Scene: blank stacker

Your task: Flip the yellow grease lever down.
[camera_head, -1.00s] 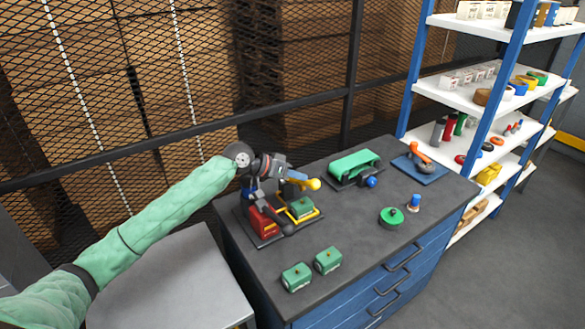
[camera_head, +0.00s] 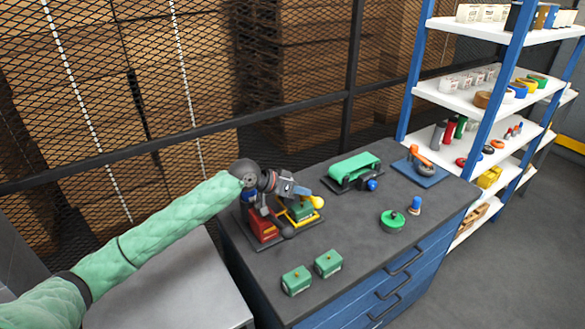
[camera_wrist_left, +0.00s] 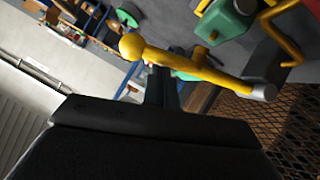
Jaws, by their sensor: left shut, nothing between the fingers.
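The yellow grease lever (camera_head: 317,202) ends in a ball knob on the right of the small machine with the red block (camera_head: 264,225). In the left wrist view the lever (camera_wrist_left: 190,66) runs from its knob at the left to a grey pivot at the right. My left gripper (camera_head: 303,190) is shut and empty, close above the lever. In the left wrist view my fingertips (camera_wrist_left: 162,88) are at the lever's rod, partly behind it; I cannot tell whether they touch. A green block (camera_head: 300,211) sits in the machine, partly hidden by my gripper. My right gripper is out of view.
Two green blocks (camera_head: 296,280) (camera_head: 328,263) lie at the front of the dark bench top (camera_head: 350,225). A green-belted device (camera_head: 354,168), a green round piece (camera_head: 392,220) and a blue-topped peg (camera_head: 415,205) stand to the right. A mesh fence is behind.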

